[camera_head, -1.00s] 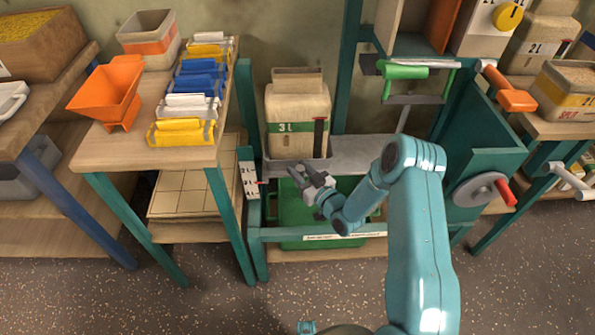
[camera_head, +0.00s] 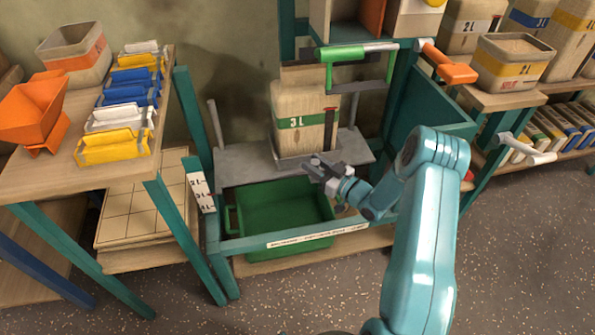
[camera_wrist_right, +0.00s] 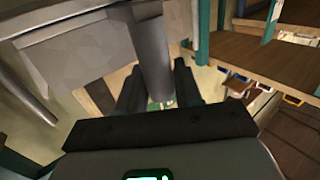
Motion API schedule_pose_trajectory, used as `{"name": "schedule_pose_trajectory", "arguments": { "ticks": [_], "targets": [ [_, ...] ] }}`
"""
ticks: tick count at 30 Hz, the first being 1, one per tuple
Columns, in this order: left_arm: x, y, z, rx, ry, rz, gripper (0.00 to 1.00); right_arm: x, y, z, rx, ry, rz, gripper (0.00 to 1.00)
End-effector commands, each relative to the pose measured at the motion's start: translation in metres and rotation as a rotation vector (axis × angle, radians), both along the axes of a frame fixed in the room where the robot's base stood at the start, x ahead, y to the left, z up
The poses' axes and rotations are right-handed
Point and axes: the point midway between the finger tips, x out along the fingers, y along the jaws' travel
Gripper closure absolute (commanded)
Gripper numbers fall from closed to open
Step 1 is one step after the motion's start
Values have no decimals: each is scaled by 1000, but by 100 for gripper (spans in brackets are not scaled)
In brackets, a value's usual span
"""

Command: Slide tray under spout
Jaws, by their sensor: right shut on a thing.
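The grey tray (camera_head: 240,165) lies flat across the teal frame, above a green bin. A tan 3 L container (camera_head: 300,115) stands upright on it. My right gripper (camera_head: 318,165) is at the tray's front edge, just in front of the container. It is shut on a grey bar (camera_wrist_right: 150,50), which looks like the tray's handle; the grip itself is partly hidden. The spout is not clearly visible; a green-handled grey gate (camera_head: 345,54) hangs above and in front of the container's top. My left gripper is not in view.
The green bin (camera_head: 285,212) sits below the tray. Teal posts and a side panel (camera_head: 420,105) bound the frame. A table with an orange funnel (camera_head: 35,112) and yellow, white and blue boxes stands at left. An orange handle (camera_head: 448,66) juts out at right.

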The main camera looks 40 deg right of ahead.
Motion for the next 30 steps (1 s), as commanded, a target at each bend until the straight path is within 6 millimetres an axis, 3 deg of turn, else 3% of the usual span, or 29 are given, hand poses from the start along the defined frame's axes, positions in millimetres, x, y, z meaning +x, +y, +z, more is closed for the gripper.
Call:
{"name": "schedule_pose_trajectory", "arguments": {
  "ticks": [15, 21, 30],
  "targets": [
    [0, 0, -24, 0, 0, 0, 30, -47, -76, -3, -1, 3, -2, 100],
    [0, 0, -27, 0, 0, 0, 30, -57, -93, -2, 1, 3, -1, 100],
    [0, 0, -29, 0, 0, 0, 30, -63, -102, -1, 1, 3, -1, 100]
  ]
}}
